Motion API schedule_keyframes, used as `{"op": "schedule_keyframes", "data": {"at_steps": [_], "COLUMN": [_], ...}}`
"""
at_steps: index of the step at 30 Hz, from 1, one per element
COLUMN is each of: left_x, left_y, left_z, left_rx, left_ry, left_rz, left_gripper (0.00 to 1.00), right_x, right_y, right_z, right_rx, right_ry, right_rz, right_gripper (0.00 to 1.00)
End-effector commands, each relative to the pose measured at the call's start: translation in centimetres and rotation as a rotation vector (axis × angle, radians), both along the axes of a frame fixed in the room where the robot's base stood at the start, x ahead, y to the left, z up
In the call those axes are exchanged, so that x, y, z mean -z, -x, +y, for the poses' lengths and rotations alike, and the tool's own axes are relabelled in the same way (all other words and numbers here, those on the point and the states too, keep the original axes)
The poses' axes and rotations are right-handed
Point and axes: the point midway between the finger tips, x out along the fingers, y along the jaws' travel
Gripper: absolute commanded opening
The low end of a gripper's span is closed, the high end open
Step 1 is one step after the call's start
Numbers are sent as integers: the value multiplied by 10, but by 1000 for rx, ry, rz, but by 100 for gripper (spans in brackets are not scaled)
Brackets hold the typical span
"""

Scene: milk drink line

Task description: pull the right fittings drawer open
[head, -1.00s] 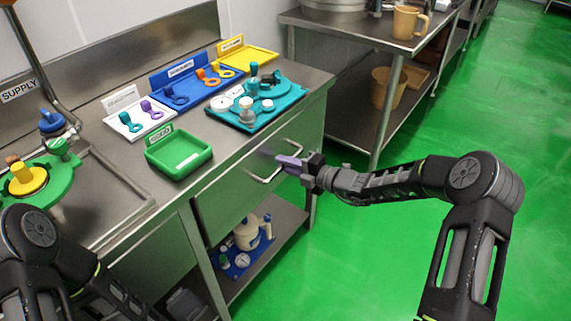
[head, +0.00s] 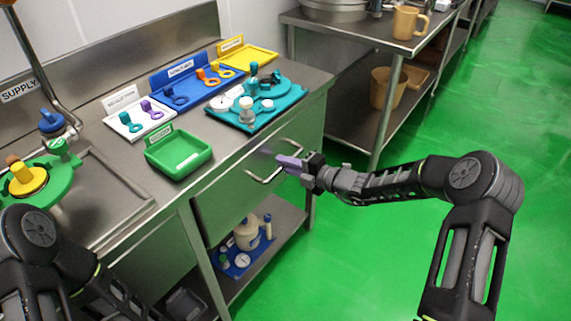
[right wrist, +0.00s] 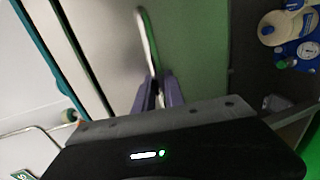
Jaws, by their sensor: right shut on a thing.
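The right fittings drawer (head: 228,198) is a grey metal front under the worktop, and it looks closed. Its bar handle (head: 263,181) sticks out from the front and also shows in the right wrist view (right wrist: 146,35). My right gripper (head: 287,162) is shut on the handle, near its right part in the head view. In the right wrist view its purple-grey fingers (right wrist: 160,92) close around the bar, hiding part of it. My left arm shows at the lower left of the head view, but its gripper is out of frame.
On the worktop stand a green tray (head: 205,157), a teal fixture board (head: 292,101), and white, blue and yellow part trays. A jug on a blue mat (head: 238,271) sits on the shelf below. Green floor (head: 360,255) is clear before the drawer.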

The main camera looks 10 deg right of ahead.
Motion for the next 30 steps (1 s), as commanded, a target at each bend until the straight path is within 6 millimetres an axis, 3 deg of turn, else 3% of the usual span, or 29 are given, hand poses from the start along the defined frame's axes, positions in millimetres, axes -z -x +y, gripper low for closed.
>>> {"op": "schedule_keyframes", "data": {"at_steps": [11, 17, 23, 30], "left_x": [-1, -10, -29, -58], "left_y": [0, 0, 0, 0], "left_z": [0, 0, 0, 0], "left_rx": [0, 0, 0, -2], "left_ry": [0, 0, 0, 1], "left_rz": [0, 0, 0, 1], "left_gripper": [44, 44, 44, 44], "right_x": [-1, -2, -4, -5], "right_y": [1, 12, 36, 83], "right_z": [-2, -11, -32, -70], "right_rx": [1, 1, 5, 5], "right_ry": [0, 1, 1, 1], "right_rz": [0, 2, 4, 6], "right_gripper": [0, 0, 0, 0]}}
